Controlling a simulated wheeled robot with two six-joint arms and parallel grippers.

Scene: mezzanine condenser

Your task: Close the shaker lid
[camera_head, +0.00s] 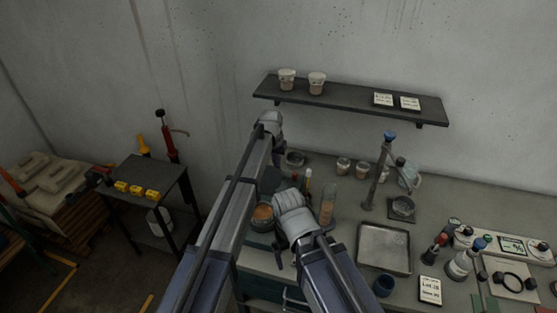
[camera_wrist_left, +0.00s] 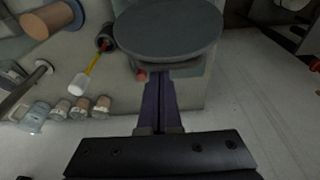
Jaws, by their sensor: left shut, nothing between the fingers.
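The shaker (camera_head: 262,217) stands on the bench's left part, with an orange-brown round top surface showing. Its dark flat lid (camera_head: 270,180) is raised at the shaker's back side. In the left wrist view the lid is a large grey disc (camera_wrist_left: 168,30) at the top. My left gripper (camera_wrist_left: 158,76) is shut and empty, its purple fingers pointing at the disc's lower edge; whether they touch it I cannot tell.
A clear cylinder (camera_head: 327,208) stands right of the shaker, close to my right arm. Small jars (camera_head: 343,166), a stand (camera_head: 379,172) and a metal tray (camera_head: 384,248) are farther right. A wall shelf (camera_head: 350,101) hangs above the bench.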

